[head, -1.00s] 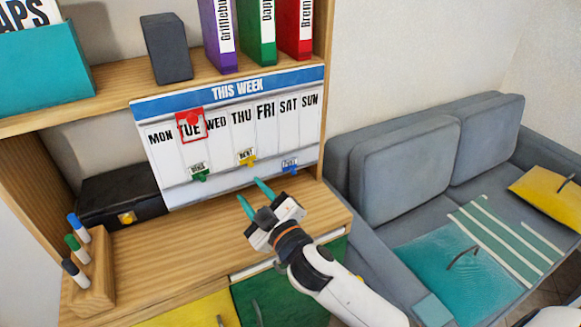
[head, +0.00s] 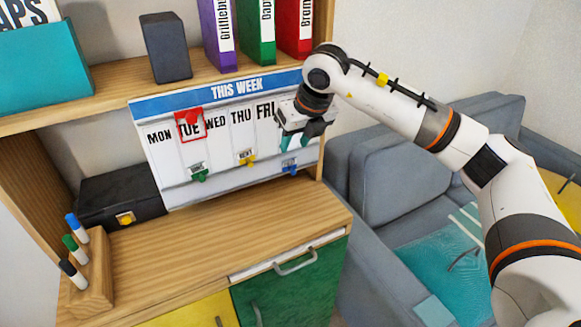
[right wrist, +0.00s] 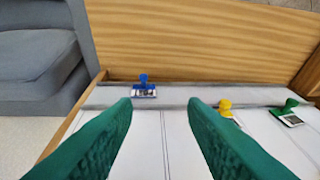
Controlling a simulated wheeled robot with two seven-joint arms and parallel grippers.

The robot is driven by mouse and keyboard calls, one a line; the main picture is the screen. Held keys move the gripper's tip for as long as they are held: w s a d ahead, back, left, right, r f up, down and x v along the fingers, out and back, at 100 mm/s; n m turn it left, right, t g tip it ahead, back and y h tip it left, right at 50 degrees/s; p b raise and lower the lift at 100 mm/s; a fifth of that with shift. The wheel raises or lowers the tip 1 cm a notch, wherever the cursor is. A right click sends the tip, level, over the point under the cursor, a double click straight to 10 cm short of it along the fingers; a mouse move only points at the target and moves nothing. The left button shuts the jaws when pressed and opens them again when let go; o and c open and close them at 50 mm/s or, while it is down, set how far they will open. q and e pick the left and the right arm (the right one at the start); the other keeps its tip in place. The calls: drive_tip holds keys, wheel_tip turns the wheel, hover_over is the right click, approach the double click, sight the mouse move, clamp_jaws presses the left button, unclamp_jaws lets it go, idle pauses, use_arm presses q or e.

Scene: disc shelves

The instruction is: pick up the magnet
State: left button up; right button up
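A weekly planner board (head: 232,116) leans at the back of the shelf. Along its lower strip sit a green magnet (head: 199,174), a yellow magnet (head: 246,160) and a blue magnet (head: 291,168), each with a small label. A red frame with a red knob (head: 191,120) surrounds TUE. My right gripper (head: 293,141) is in front of the FRI and SAT columns, above the blue magnet, and hides part of SAT and SUN. In the right wrist view its green fingers (right wrist: 160,106) are wide apart and empty, with the blue magnet (right wrist: 144,88) beyond the tips.
A black box (head: 120,196) and a wooden marker holder (head: 92,275) stand left on the desk. The desk top (head: 225,225) before the board is clear. Binders (head: 258,35) and a dark grey block (head: 166,48) stand on the upper shelf. A grey sofa (head: 385,165) is right.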

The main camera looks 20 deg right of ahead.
drive_tip(key=d+h, duration=0.1)
drive_tip(key=d, duration=0.1)
approach(292, 169)
drive_tip(key=f, duration=0.2)
drive_tip(key=p+x, duration=0.1)
drive_tip(key=x, duration=0.2)
drive_tip(key=p+x, duration=0.1)
drive_tip(key=x, duration=0.2)
drive_tip(key=shift+w+r, duration=0.15)
drive_tip(key=shift+w, duration=0.15)
clamp_jaws()
